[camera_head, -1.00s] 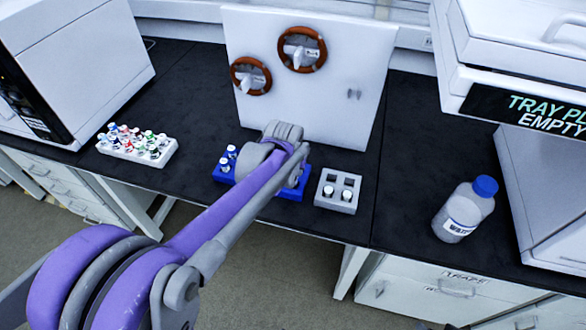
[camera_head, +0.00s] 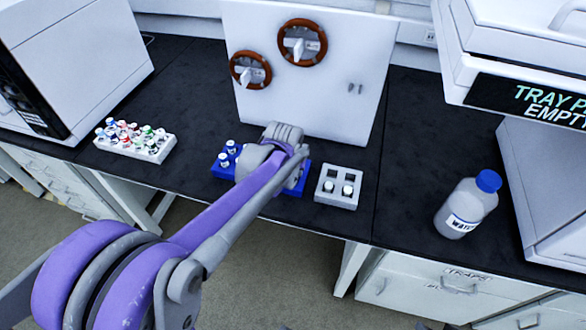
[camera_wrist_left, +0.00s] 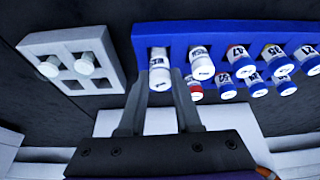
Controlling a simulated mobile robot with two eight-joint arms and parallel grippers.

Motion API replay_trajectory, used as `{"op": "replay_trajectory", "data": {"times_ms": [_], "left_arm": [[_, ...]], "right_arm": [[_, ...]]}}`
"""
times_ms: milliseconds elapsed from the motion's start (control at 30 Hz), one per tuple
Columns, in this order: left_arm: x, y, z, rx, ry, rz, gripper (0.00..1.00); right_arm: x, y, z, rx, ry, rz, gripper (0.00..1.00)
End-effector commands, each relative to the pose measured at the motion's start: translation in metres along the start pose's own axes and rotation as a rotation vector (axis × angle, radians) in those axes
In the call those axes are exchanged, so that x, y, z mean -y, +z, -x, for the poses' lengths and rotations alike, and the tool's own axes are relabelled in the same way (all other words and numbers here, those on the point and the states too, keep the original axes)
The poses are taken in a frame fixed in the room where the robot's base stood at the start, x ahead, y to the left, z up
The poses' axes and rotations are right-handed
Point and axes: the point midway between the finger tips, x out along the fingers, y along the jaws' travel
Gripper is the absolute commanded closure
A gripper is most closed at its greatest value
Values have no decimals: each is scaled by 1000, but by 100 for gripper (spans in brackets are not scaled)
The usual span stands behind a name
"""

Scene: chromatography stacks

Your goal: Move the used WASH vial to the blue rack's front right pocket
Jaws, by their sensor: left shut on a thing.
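My left gripper (camera_wrist_left: 157,105) is shut around a white-capped vial (camera_wrist_left: 159,75) with a white label, whose print I cannot read fully. The vial is at the end of the blue rack (camera_wrist_left: 145,38) nearest the grey rack, in line with the row on the side toward me. I cannot tell whether it is seated in its pocket or just above it. In the head view my left gripper (camera_head: 272,165) and wrist cover much of the blue rack (camera_head: 222,173), and the held vial is hidden.
A grey four-pocket rack (camera_head: 325,197) with two white-capped vials stands right of the blue rack. A white vial rack (camera_head: 158,155), a water bottle (camera_head: 465,208) and an upright panel (camera_head: 345,60) stand around.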

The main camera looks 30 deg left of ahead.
Motion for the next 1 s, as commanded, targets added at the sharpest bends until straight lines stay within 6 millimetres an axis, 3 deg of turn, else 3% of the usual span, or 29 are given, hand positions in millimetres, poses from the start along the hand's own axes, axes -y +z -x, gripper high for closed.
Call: {"op": "replay_trajectory", "data": {"times_ms": [800,833,1000], "left_arm": [[0,3,-9,0,0,0,100],[0,3,-9,0,0,0,62],[0,3,-9,0,0,0,33]], "right_arm": [[0,3,-5,2,0,0,50],[0,3,-5,2,0,0,50],[0,3,-5,2,0,0,50]]}}
